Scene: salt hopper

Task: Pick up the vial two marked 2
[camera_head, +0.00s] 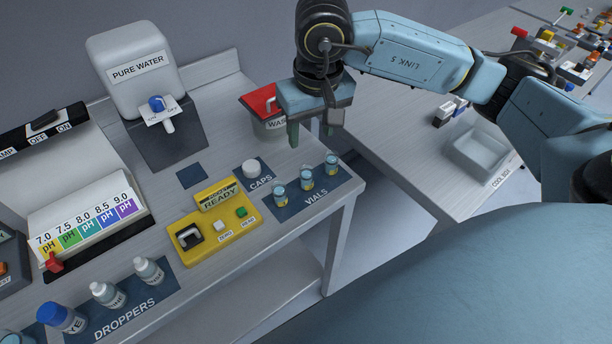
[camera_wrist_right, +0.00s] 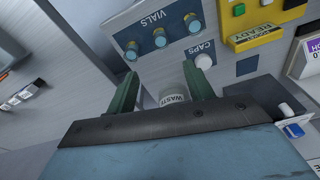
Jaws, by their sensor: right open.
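Three small clear vials with blue contents stand in a row on the dark VIALS mat (camera_head: 298,209): a near-left vial (camera_head: 280,195), a middle vial (camera_head: 306,180) and a far-right vial (camera_head: 331,164). Their markings are too small to read, so I cannot tell which bears the 2. In the right wrist view the row also shows, with the middle vial (camera_wrist_right: 160,38) ahead of the fingers. My right gripper (camera_head: 309,134) is open and empty, fingers down, behind and above the vials beside the waste container. It also shows in the right wrist view (camera_wrist_right: 166,72). My left gripper is out of view.
A white cap (camera_head: 251,167) lies on the CAPS mat beside the vials. A yellow device (camera_head: 215,224) stands at left. The table edge runs just right of the vials, with a gap beyond.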

